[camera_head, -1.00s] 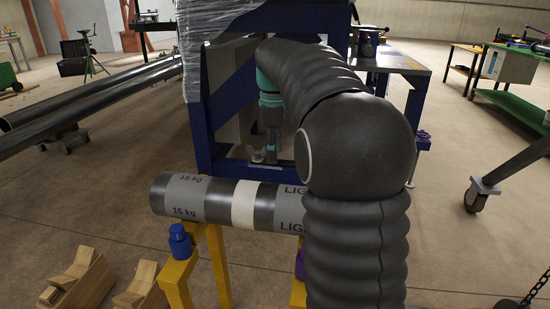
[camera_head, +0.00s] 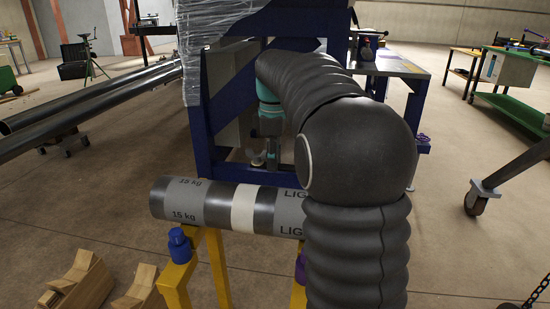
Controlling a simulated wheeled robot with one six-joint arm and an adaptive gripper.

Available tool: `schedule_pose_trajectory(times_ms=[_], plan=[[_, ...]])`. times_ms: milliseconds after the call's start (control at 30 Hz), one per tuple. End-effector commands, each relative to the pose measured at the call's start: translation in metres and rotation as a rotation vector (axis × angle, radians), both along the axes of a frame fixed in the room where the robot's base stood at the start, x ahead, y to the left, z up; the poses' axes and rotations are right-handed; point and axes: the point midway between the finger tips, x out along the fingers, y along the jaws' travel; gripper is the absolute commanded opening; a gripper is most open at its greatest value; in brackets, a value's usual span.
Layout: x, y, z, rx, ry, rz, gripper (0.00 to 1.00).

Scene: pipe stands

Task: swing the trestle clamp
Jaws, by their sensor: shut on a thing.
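My gripper (camera_head: 264,160) is small in the view, pointing down behind the pipe and in front of the dark blue frame. It is shut on what seems to be the trestle clamp, but the held part is too small and dark to make out. The grey and black pipe (camera_head: 195,204), marked 15 kg and with a white band, lies level across the yellow trestle (camera_head: 175,287). A blue knob (camera_head: 179,244) sits on the trestle's near left side and a purple part (camera_head: 301,268) at its right. My arm hides the pipe's right end and part of the trestle.
The dark blue frame (camera_head: 203,145) with wrapped goods stands close behind the pipe. Wooden blocks (camera_head: 85,283) lie at the lower left. Long dark pipes (camera_head: 90,100) rest on a wheeled support at left. A castor leg (camera_head: 480,197) stands at right, with open floor around it.

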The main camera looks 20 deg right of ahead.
Motion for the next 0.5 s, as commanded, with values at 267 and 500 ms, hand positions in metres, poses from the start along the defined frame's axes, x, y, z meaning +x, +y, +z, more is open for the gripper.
schedule_pose_trajectory(times_ms=[267, 500], plan=[[-0.0045, 0.0039, -0.0008, 0.002, 0.006, -0.104, 0.00], [-0.0045, 0.0041, -0.0014, 0.003, 0.007, -0.104, 0.00]])
